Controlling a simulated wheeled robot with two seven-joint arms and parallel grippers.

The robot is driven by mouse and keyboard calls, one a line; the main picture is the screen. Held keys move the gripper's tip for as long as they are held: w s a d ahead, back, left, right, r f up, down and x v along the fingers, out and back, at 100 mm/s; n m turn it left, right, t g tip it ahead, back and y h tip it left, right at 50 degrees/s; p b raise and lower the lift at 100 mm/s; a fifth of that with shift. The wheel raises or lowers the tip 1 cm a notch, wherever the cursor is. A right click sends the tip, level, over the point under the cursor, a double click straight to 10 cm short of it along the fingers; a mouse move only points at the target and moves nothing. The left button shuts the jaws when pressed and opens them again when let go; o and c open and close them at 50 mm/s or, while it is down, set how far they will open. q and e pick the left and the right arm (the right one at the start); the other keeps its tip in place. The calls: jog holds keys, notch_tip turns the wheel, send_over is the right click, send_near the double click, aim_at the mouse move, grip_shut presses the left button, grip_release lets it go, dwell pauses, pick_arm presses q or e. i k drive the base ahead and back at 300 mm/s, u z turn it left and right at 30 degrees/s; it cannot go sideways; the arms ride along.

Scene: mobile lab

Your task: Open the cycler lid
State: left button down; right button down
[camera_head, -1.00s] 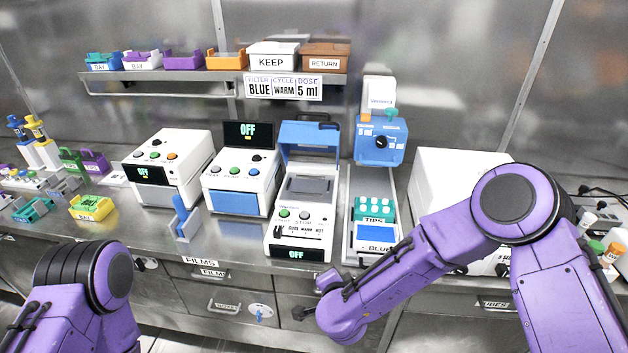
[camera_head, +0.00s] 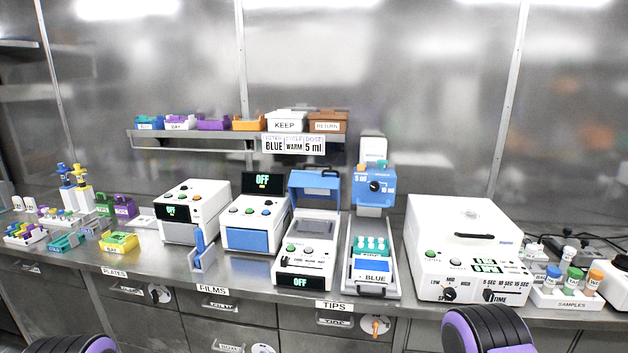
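The cycler (camera_head: 306,255) is the white machine with a blue lid in the middle of the bench. Its blue lid (camera_head: 315,192) stands raised at the back with a dark handle on top, and a grey block (camera_head: 314,228) shows in the uncovered body. A green and a red button sit on its front panel, and its front display (camera_head: 301,282) reads OFF. Neither gripper is in view. Only purple and black parts of my arms show at the bottom edge, well below the cycler.
A white machine with a blue front (camera_head: 253,225) stands left of the cycler. The blue dispenser (camera_head: 374,187) and tips tray (camera_head: 371,246) are on its right, then a large white closed machine (camera_head: 464,240). A shelf (camera_head: 190,142) holds bins above. The space before the bench is clear.

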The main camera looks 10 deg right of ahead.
aim_at(324, 184)
jog(key=u, duration=0.35)
jog(key=i, duration=1.1)
jog(key=z, duration=0.6)
